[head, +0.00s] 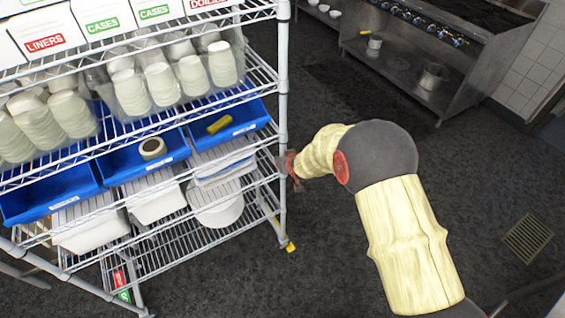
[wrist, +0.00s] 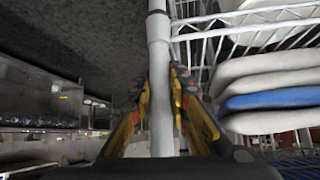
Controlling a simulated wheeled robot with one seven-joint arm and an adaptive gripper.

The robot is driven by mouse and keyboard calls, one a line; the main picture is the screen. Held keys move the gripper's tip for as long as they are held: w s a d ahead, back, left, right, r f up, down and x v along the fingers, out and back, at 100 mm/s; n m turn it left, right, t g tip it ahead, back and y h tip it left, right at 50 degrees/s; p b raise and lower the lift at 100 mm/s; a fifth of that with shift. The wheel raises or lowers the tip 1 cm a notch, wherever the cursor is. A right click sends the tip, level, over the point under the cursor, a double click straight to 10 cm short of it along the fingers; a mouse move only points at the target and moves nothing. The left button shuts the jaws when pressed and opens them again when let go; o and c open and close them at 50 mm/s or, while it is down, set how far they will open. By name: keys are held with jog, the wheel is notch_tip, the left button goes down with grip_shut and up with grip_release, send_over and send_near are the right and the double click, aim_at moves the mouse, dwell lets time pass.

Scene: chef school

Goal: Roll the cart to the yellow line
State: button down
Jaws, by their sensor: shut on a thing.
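The cart (head: 283,90) is a chrome wire shelf rack filling the left half of the head view. My gripper (head: 288,168) is at its near right corner post, around the middle height. In the wrist view my gripper (wrist: 162,95) has one finger on each side of the grey upright post (wrist: 159,35) and is shut on it. A small yellow piece (head: 291,247) shows at the foot of that post; I cannot tell if it is part of the caster. No yellow line is clearly seen on the floor.
The cart carries boxes, stacked cups, blue bins (head: 232,122) and white tubs. A steel cooking range (head: 425,75) stands at the back right. A floor drain (head: 527,237) lies at the right. The dark floor between cart and range is clear apart from my arm.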

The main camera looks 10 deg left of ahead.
jog(key=shift+s, duration=0.1)
jog(key=c, duration=1.7)
grip_release()
jog(key=shift+o, duration=0.4)
jog(key=v, duration=1.2)
jog(key=shift+a, duration=0.1)
